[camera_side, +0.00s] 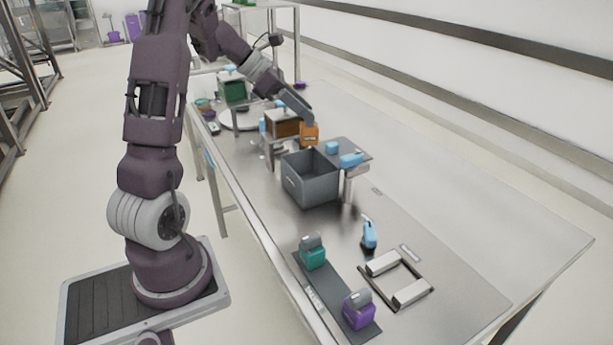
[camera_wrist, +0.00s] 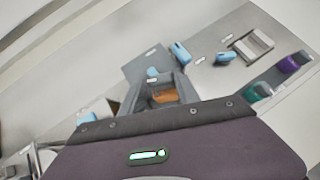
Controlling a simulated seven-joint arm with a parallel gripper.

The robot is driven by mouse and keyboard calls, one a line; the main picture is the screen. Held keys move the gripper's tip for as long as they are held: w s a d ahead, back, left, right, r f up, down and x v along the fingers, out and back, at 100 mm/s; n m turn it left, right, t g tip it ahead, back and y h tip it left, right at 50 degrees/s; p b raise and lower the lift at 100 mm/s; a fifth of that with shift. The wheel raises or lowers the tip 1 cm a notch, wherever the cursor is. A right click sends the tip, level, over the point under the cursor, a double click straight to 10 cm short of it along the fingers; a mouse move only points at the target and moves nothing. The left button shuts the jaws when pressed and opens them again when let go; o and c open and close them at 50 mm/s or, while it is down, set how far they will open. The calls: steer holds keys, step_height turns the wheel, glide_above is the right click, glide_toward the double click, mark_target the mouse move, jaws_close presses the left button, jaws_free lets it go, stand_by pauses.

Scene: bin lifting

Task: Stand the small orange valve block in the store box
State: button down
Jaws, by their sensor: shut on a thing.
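The small orange valve block (camera_side: 309,133) hangs in the air in the side view, held at the end of my gripper (camera_side: 303,116). It is above the back edge of the open grey store box (camera_side: 311,186), apart from the table. In the wrist view the orange block (camera_wrist: 163,97) shows against the opening of the grey box (camera_wrist: 183,84). My gripper is shut on the block; its fingertips are small in the side view, and my wrist hides them in the wrist view.
A raised grey plate with blue parts (camera_side: 351,160) stands right of the box. A brown open box (camera_side: 284,122) is behind. Green (camera_side: 313,256) and purple (camera_side: 358,312) blocks stand on a dark strip in front. A blue part (camera_side: 369,235) and a frame (camera_side: 397,280) lie nearby.

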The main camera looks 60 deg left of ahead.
step_height(320, 180, down, 15)
steer(key=shift+r, duration=0.2)
steer(key=c, duration=0.9)
jaws_free()
steer(key=shift+f, duration=0.15)
